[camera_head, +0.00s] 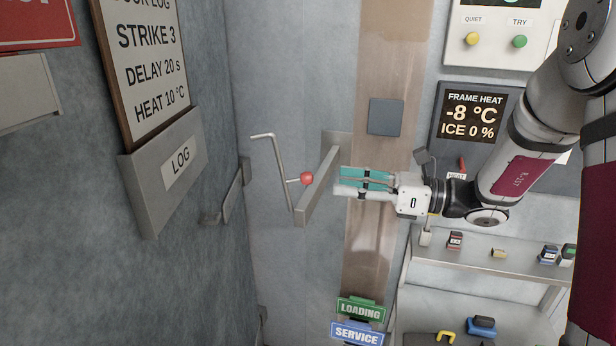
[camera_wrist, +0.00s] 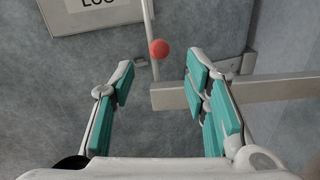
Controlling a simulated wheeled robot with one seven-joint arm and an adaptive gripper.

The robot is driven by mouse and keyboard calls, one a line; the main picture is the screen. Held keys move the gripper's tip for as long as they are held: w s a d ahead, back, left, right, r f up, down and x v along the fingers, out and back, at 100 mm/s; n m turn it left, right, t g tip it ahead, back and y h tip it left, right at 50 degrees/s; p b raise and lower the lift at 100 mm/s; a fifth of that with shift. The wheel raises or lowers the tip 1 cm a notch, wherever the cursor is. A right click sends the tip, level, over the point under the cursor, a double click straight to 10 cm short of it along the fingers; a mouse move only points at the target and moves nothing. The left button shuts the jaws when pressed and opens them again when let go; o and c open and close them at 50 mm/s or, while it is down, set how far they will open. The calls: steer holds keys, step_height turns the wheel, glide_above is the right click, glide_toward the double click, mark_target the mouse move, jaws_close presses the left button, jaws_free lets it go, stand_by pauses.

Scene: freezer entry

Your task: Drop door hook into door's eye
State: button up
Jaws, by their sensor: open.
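The hook (camera_head: 278,168) is a thin grey rod, bent to the left at its top, with a red ball knob (camera_head: 306,178) on a short side stem. It stands upright by the free end of a grey bar (camera_head: 318,188). My gripper (camera_head: 340,181) is open, to the right of the knob and apart from it. In the wrist view the knob (camera_wrist: 159,48) shows between and beyond the open teal-padded fingertips (camera_wrist: 160,70), with the rod (camera_wrist: 149,12) behind. A grey bracket (camera_head: 227,198) is on the dark left wall; I cannot tell whether it is the eye.
A grey LOG box (camera_head: 178,170) juts from the left wall. The grey bar (camera_wrist: 240,92) passes close to the right fingertip in the wrist view. A frame heat display (camera_head: 473,117) and shelves (camera_head: 480,248) with small items stand to the right. LOADING (camera_head: 360,310) and SERVICE (camera_head: 357,334) signs are below.

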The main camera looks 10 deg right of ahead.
mark_target(308, 179)
steer(key=p+x, duration=0.1)
steer(key=x, duration=0.7)
steer(key=shift+a, duration=0.2)
jaws_close()
